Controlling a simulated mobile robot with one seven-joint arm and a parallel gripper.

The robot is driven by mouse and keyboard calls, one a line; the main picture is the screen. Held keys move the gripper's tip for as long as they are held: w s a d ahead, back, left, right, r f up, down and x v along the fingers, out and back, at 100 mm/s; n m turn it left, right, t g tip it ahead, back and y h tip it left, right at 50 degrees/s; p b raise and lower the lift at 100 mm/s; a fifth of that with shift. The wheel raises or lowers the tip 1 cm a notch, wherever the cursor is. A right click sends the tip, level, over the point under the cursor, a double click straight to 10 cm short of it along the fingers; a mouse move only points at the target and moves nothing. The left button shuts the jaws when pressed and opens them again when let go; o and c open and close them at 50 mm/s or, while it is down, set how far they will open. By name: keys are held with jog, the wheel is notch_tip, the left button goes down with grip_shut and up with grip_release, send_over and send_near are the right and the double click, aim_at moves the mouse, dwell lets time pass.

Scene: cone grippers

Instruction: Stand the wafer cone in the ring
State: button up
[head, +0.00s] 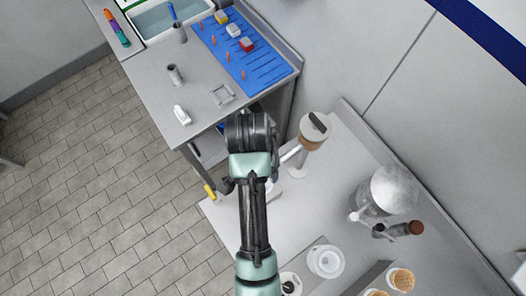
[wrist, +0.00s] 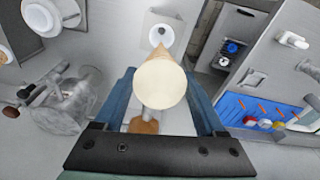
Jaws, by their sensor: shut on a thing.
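In the wrist view, my gripper (wrist: 160,82) is shut on a pale tan wafer cone (wrist: 160,84). The cone's wide mouth faces the camera, and its narrow end points away toward a white plate with a round ring (wrist: 161,35). The tip overlaps the ring's near edge in the picture. I cannot tell the gap between them or whether they touch. In the head view, my arm hides the fingers and the held cone. Part of a white base shows beside the arm, but the ring cannot be made out there.
A post with a round top (head: 313,128) stands close right of my arm. A metal dispenser (head: 388,190) is farther right. A white cup (head: 325,262) and other wafer cones (head: 401,279) are at the lower right. A blue mat (head: 245,52) lies on the far counter.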

jog(key=shift+f, duration=0.1)
notch_tip(320, 180, down, 4)
jog(key=shift+w+r+b, duration=0.1)
jog(key=shift+b, duration=0.85)
jog(key=shift+p, duration=0.65)
dwell(0.5)
dwell(0.3)
jog(key=shift+f+b, duration=2.85)
jog(key=shift+f, duration=1.95)
jog(key=o, duration=0.8)
jog(key=shift+r, duration=0.1)
